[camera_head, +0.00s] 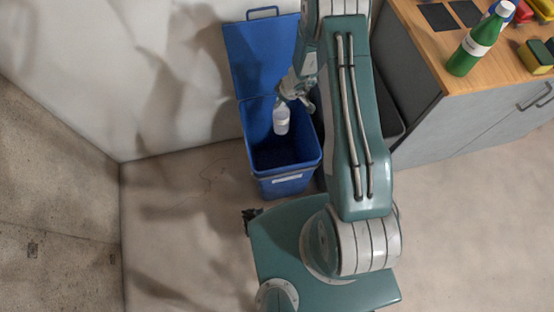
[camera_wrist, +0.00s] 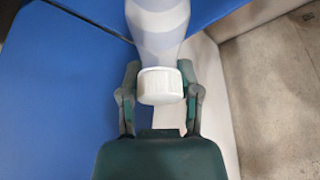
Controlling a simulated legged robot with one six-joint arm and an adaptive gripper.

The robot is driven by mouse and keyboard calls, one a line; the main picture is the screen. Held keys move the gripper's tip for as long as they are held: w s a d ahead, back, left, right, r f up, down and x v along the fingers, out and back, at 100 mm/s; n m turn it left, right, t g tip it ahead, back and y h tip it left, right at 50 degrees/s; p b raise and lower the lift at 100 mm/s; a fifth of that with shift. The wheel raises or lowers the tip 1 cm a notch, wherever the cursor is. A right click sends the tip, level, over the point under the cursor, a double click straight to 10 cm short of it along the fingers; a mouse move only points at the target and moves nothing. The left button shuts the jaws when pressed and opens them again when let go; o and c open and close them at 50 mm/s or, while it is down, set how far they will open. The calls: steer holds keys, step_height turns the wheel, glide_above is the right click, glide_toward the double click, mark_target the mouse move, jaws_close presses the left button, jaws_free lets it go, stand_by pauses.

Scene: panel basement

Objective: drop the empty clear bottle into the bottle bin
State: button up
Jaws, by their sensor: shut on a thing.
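A clear, whitish bottle (camera_head: 281,121) hangs over the open mouth of the blue bottle bin (camera_head: 287,178). My gripper (camera_head: 297,93) is above the bin and shut on the bottle. In the wrist view, the bottle (camera_wrist: 158,35) has its white ribbed cap (camera_wrist: 160,86) between the two dark green fingers of my gripper (camera_wrist: 160,92), with its body pointing away from my palm. The bin's blue lid (camera_head: 262,52) stands open against the wall. The bin's inside is dark, and its floor is hard to make out.
A dark bin (camera_head: 386,105) stands right of the blue bin, partly hidden by my arm. A wooden counter (camera_head: 425,62) at the upper right holds a green bottle (camera_head: 474,52) and sponges (camera_head: 538,55). Floor is clear left of the blue bin.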

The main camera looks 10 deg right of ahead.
steer(key=o, duration=1)
steer(key=v, duration=1.2)
